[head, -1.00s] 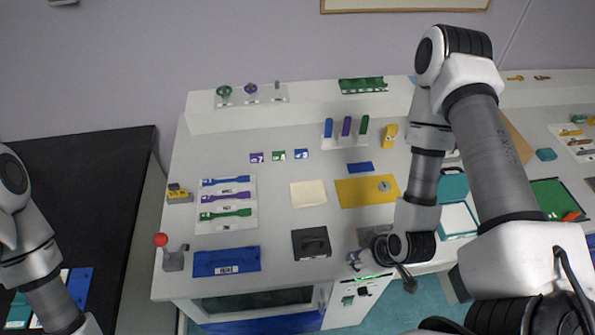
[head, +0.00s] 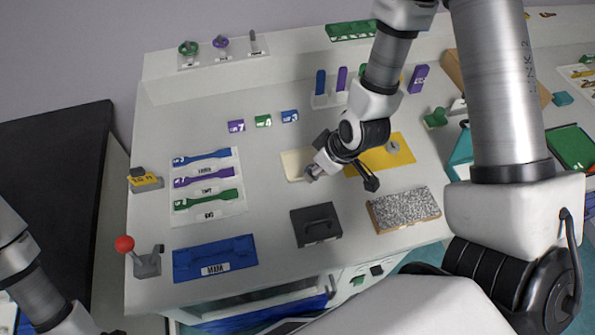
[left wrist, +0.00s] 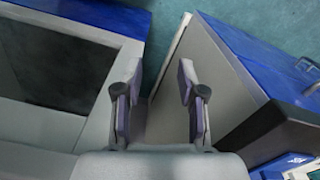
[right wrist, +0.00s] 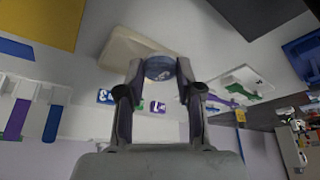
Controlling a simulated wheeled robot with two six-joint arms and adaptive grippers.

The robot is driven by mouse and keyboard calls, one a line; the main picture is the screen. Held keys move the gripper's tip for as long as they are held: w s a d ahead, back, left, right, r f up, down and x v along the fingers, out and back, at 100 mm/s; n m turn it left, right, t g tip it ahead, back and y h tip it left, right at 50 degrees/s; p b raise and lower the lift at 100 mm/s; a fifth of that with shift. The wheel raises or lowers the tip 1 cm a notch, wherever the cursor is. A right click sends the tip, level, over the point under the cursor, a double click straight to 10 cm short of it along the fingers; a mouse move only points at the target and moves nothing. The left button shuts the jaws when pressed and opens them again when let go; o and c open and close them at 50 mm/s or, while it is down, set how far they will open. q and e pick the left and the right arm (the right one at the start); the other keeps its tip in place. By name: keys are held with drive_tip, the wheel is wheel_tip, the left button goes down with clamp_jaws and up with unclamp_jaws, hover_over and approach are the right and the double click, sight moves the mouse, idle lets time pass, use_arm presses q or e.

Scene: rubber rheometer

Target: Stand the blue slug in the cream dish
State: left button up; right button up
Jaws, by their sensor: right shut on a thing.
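The cream dish (head: 293,163) lies flat near the middle of the bench, partly hidden by my right gripper; it also shows in the right wrist view (right wrist: 120,48). My right gripper (head: 313,172) is tilted down at the dish's right side. In the right wrist view its fingertips (right wrist: 158,75) are shut on a short, round, blue-grey piece, the blue slug (right wrist: 159,67). The slug overlaps the dish's edge in that view; I cannot tell whether it touches the dish. My left gripper (left wrist: 158,95) is open and empty in the left wrist view.
A yellow mat (head: 400,150) lies right of the dish. A black handled block (head: 316,225) and a speckled block (head: 403,209) lie in front. A rack (head: 325,101) with upright coloured bars stands behind. Number tags (head: 263,121) lie behind left.

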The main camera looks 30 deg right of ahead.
hover_over(294, 165)
drive_tip(key=s, duration=0.2)
drive_tip(key=shift+w+d+f+p, duration=0.1)
drive_tip(key=shift+w+d+p, duration=0.15)
drive_tip(key=shift+p, duration=0.15)
wheel_tip(294, 165, down, 4)
drive_tip(key=b, duration=0.3)
drive_tip(key=shift+w+b, duration=0.1)
drive_tip(key=shift+b, duration=0.2)
drive_tip(key=shift+r, duration=0.25)
clamp_jaws()
drive_tip(key=shift+f, duration=0.2)
drive_tip(key=o, duration=1.1)
unclamp_jaws()
